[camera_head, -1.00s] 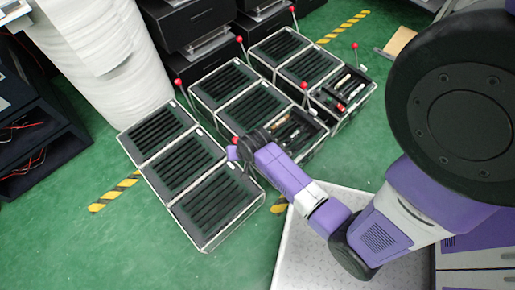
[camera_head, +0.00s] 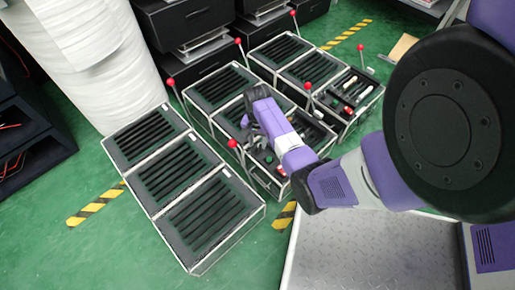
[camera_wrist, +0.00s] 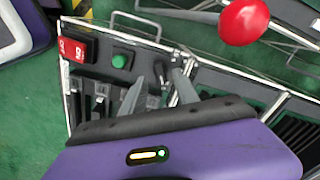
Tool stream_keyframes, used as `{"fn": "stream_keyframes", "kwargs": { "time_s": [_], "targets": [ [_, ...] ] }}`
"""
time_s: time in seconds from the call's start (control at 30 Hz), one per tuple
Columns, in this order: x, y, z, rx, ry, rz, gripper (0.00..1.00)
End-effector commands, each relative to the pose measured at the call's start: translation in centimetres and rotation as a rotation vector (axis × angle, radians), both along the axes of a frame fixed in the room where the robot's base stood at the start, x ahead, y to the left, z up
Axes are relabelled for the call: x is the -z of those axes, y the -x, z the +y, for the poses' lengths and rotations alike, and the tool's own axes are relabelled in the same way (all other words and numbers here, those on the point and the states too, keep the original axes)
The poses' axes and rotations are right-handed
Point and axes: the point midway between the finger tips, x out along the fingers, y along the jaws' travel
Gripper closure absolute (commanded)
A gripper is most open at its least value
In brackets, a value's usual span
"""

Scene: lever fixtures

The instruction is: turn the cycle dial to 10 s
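My gripper (camera_wrist: 158,76) is open and empty over a control panel (camera_wrist: 98,72) in the wrist view, its two grey fingers apart. The panel carries a red block with white marks (camera_wrist: 76,50), a green round button (camera_wrist: 120,61) and several small dark and grey parts near the fingertips. I cannot make out for certain which part is the cycle dial, and no "10 s" mark is readable. My gripper's purple body hides the lower part of the panel. In the head view my gripper (camera_head: 250,132) is over the middle row of boxes, and my arm covers part of that panel.
A red-knobbed lever (camera_wrist: 244,22) rises close to my gripper's right in the wrist view. Green floor (camera_head: 110,245) is free at the lower left.

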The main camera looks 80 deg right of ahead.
Motion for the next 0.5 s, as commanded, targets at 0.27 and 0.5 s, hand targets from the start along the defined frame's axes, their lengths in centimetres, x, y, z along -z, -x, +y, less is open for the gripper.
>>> {"fn": "stream_keyframes", "kwargs": {
  "time_s": [0.27, 0.5],
  "targets": [
    [2.6, 0.0, 0.0, -0.001, 0.001, -0.002, 0.64],
    [2.6, 0.0, 0.0, -0.001, 0.001, -0.002, 0.64]
  ]
}}
